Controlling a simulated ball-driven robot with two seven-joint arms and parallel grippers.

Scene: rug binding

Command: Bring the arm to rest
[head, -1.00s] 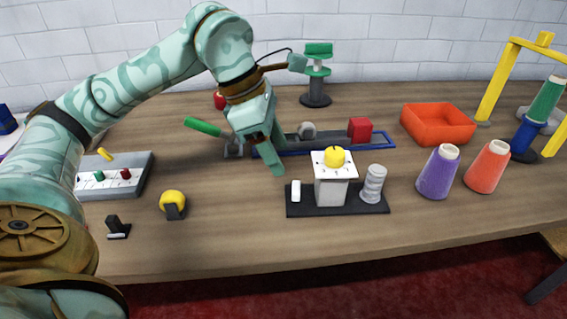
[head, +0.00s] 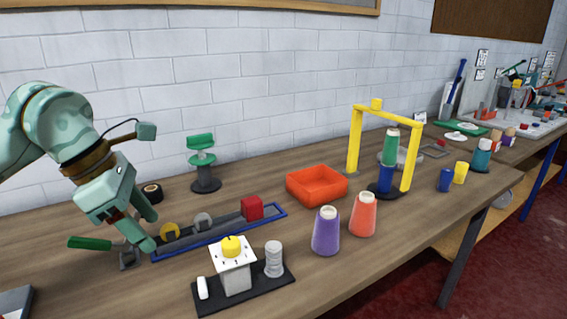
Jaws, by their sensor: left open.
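My left arm comes in from the left, and its mint-green gripper (head: 138,232) points down over the left part of the wooden bench. It is open, with nothing seen between its fingers. Its tips are close to a grey clamp (head: 128,258) with a green handle (head: 90,243), by the left end of a blue-edged tray (head: 215,238). I cannot tell whether they touch anything. My right gripper is not in view.
A dial box (head: 235,279) stands on a black base in front. Purple (head: 326,233) and orange (head: 363,217) cones, an orange bin (head: 317,186) and a yellow frame (head: 355,140) stand to the right. A green-topped stand (head: 204,172) is behind. Bare bench lies around the cones.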

